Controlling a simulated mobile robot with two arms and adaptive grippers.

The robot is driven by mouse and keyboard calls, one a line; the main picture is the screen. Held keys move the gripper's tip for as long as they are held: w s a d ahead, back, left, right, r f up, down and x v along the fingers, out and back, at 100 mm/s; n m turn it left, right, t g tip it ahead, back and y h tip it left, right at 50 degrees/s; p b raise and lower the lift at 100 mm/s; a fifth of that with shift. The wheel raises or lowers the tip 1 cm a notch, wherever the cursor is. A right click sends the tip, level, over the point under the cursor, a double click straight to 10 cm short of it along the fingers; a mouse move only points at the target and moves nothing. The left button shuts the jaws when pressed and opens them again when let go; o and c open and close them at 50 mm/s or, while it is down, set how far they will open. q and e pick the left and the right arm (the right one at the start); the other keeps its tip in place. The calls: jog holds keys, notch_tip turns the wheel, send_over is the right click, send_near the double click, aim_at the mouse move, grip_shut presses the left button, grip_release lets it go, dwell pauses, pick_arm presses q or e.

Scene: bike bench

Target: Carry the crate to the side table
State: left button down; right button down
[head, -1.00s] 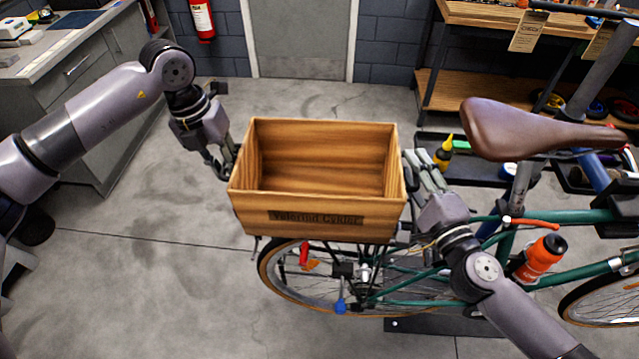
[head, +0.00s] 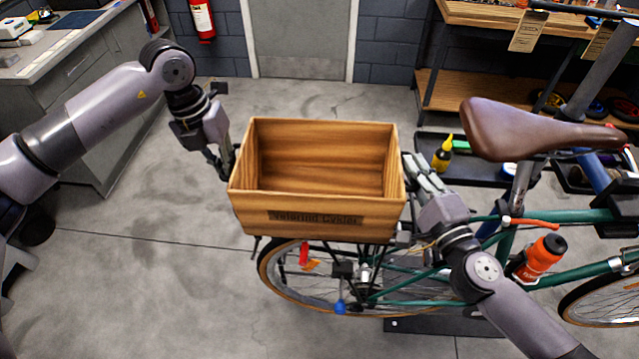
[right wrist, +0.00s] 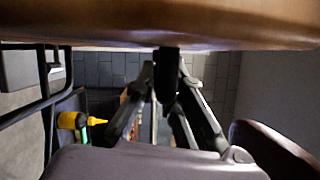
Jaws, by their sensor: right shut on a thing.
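The wooden crate (head: 317,217) is open-topped and empty, with dark lettering on its front. It sits level above the bike's rear wheel; the rack under it is mostly hidden. My left gripper (head: 226,168) is at the crate's left wall, its fingertips partly hidden, so its opening is unclear. My right gripper (head: 412,170) is shut on the crate at its right wall. In the right wrist view, my right fingers (right wrist: 167,85) come together under a brown band along the top, probably the crate. I cannot pick out a side table for certain.
The green bike (head: 440,285) with its brown saddle (head: 540,130) stands close on the right. A tray with a yellow bottle (head: 443,153) is behind my right gripper. A grey cabinet (head: 85,85) stands at left. The floor at front left is clear.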

pick_arm(q)
jog(key=shift+w+r, duration=0.1)
jog(key=shift+r, duration=0.15)
pick_arm(e)
jog(key=shift+r, duration=0.2)
dwell(0.4)
